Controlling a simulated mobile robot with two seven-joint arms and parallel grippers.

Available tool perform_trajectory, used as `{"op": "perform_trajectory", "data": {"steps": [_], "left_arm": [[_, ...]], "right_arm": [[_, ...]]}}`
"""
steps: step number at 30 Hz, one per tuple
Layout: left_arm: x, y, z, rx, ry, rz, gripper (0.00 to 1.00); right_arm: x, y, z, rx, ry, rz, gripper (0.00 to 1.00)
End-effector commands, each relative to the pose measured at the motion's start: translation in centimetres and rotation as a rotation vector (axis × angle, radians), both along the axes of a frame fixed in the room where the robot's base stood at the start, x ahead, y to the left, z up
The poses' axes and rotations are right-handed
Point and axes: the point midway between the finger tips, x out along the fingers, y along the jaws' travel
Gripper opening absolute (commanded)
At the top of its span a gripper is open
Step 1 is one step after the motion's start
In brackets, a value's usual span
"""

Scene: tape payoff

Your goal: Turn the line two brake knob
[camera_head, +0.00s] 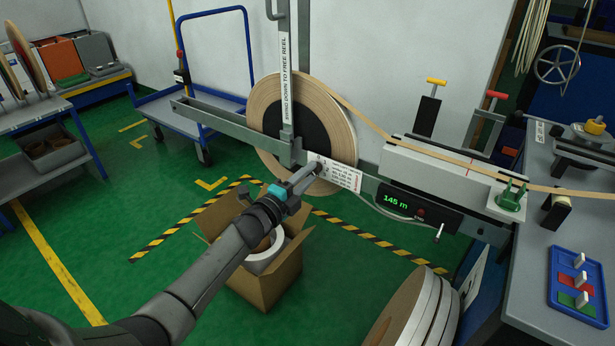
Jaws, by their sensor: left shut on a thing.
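A large tape reel (335,102) with a dark centre hangs on a grey frame (232,128). Its tan tape runs right over a pale guide block (430,165). My left gripper (306,176) reaches up from the lower left to the frame, in front of the reel's lower part. It is shut on the brake knob (317,166), at the left end of a white printed label (340,174). The fingers hide much of the knob, so its turned position cannot be told. My right gripper is not in view.
An upright bar (287,95) reading "swing down to free reel" crosses the reel. An open carton (271,282) stands below my arm, and large discs (412,310) lean at lower right. A green "145 m" display (398,202) sits right of the label. Open floor lies left.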

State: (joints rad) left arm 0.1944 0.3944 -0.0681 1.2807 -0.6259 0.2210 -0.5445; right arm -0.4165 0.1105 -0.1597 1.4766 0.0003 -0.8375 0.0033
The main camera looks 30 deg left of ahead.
Motion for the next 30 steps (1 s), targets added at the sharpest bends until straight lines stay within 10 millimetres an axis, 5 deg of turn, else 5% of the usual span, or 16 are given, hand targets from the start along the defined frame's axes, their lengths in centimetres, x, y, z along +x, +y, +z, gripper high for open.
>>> {"op": "perform_trajectory", "data": {"steps": [13, 14, 15, 21, 30], "left_arm": [[-0.02, 0.01, -0.02, 0.007, 0.0, 0.0, 0.0], [-0.02, 0.01, -0.02, 0.007, 0.0, 0.0, 0.37], [-0.01, 0.01, -0.02, 0.007, 0.0, 0.0, 0.42], [-0.01, 0.01, -0.02, 0.007, -0.001, 0.0, 0.64], [-0.17, 0.03, -0.02, 0.006, 0.0, 0.0, 0.64]], "right_arm": [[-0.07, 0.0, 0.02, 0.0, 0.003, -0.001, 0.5], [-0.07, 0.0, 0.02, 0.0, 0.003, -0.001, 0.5], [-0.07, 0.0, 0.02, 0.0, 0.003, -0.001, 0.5], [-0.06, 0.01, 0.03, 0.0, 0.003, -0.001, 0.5], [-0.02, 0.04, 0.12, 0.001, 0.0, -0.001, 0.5]]}}
